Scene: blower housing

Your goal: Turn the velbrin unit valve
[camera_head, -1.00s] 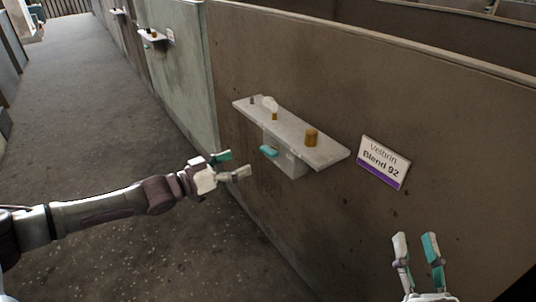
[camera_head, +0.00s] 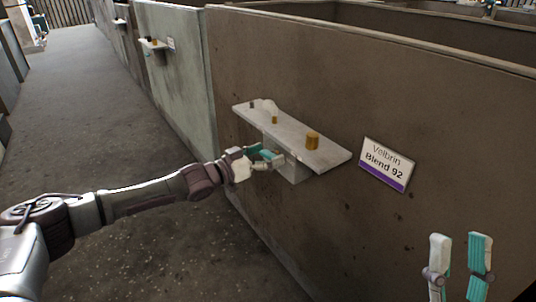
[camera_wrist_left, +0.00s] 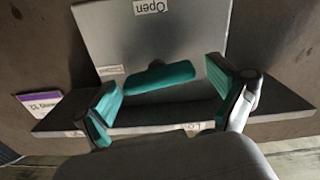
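The valve of the velbrin unit has a teal bar handle (camera_wrist_left: 160,77) on the front of a grey box (camera_wrist_left: 150,35). In the left wrist view the handle is slightly tilted, beside an upside-down "Open" label (camera_wrist_left: 150,6). My left gripper (camera_head: 274,158) is at the box under the shelf. Its fingers stand open on either side of the handle, with gaps visible at both ends. In the head view the gripper largely hides the handle. My right gripper (camera_head: 460,262) is open and empty at the lower right, away from the unit.
A grey shelf (camera_head: 325,157) juts from the brown wall above the box, carrying an orange cylinder (camera_head: 312,141) and smaller items. A "Velbrin Blend 92" sign (camera_head: 384,165) is on the wall to its right. Open floor (camera_head: 110,130) lies left.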

